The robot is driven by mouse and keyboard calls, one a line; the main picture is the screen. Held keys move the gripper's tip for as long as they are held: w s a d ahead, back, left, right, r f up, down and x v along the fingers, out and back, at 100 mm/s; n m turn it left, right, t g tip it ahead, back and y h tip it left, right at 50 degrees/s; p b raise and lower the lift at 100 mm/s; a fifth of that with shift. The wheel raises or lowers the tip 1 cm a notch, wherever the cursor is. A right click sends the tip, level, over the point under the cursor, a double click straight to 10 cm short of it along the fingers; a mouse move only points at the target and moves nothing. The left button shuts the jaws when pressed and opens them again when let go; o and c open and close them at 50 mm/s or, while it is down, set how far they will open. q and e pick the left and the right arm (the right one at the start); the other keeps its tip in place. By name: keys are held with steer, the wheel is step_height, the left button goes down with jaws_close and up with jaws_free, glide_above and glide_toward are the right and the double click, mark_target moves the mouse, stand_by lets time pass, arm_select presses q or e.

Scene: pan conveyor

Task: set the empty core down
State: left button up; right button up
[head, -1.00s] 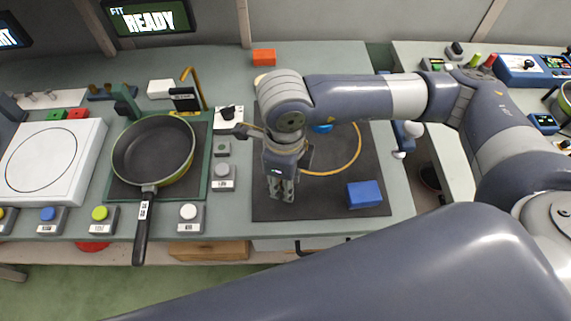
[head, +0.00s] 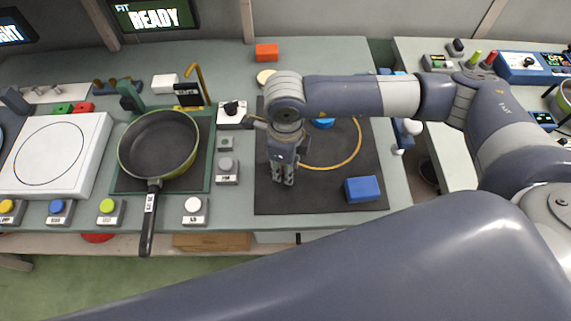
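My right gripper (head: 284,182) points down over the left part of a dark mat (head: 300,203). Its fingers are small in the picture, and I cannot tell whether they are apart or hold something. I cannot make out a thing that is clearly an empty core. A round blue piece (head: 323,123) shows partly behind my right arm, by a yellow ring (head: 345,161) on the mat. A blue block (head: 362,189) sits at the mat's front right. My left gripper is not in view.
A black pan (head: 158,144) sits on a green-edged plate left of the mat, its handle overhanging the front edge. Several button boxes line that edge. A white plate unit (head: 88,187) is far left. An orange block (head: 266,52) is at the back. The mat's front middle is bare.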

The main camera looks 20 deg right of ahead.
steer(key=o, duration=0.9)
steer(key=shift+o, duration=0.2)
steer(key=shift+r, duration=0.15)
step_height(320, 180, up, 12)
steer(key=b, duration=0.1)
steer(key=shift+b, duration=0.4)
